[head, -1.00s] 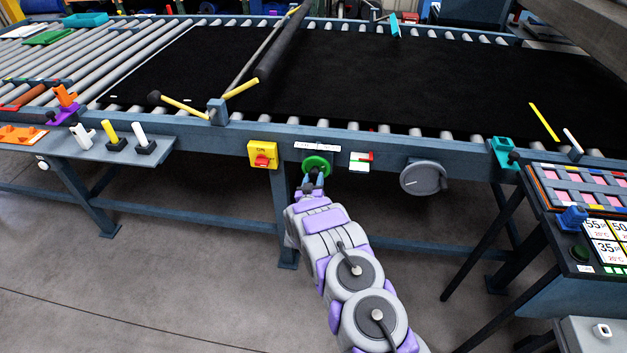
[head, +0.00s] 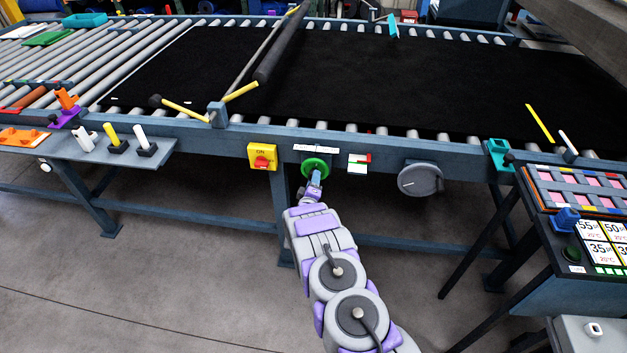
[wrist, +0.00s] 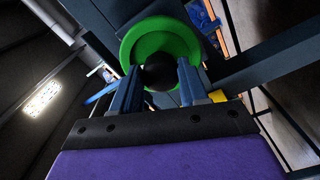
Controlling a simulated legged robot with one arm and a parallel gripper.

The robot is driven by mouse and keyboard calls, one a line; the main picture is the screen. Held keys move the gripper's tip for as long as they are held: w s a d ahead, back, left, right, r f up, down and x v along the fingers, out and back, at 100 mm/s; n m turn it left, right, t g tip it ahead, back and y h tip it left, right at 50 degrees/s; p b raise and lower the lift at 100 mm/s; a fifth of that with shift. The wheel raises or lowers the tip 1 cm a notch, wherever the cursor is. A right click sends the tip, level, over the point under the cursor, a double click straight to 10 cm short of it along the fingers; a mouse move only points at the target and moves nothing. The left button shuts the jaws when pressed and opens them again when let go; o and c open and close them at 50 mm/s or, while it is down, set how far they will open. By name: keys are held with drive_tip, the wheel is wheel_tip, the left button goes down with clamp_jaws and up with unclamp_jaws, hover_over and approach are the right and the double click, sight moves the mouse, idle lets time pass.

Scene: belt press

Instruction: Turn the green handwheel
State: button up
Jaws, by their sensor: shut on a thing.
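The green handwheel (head: 315,166) is mounted on the front rail of the belt table, below a white label strip. In the wrist view the green handwheel (wrist: 158,34) fills the top middle, with a dark round knob (wrist: 160,74) in front of it. My gripper (head: 316,180) reaches up to the wheel from below. In the wrist view the two blue fingers of my gripper (wrist: 158,84) stand on either side of the dark knob, shut on it. The contact surfaces of the fingers are partly hidden.
A yellow box with a red switch (head: 262,157) sits left of the wheel. A red, white and green label (head: 359,163) and a grey handwheel (head: 420,179) are to the right. A table leg (head: 284,220) stands close left of my arm. Open floor lies below.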

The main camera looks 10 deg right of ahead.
drive_tip(key=shift+a+r+n+p, duration=0.1)
drive_tip(key=shift+a+n+p, duration=0.05)
drive_tip(key=shift+n, duration=0.45)
drive_tip(key=shift+a+n+p, duration=0.1)
drive_tip(key=shift+n+p, duration=0.05)
drive_tip(key=shift+n, duration=0.45)
drive_tip(key=o, duration=1.1)
drive_tip(key=shift+w+a, duration=0.1)
drive_tip(key=shift+c, duration=0.2)
drive_tip(key=p+v, duration=0.1)
drive_tip(key=v, duration=1.6)
drive_tip(key=shift+s, duration=0.2)
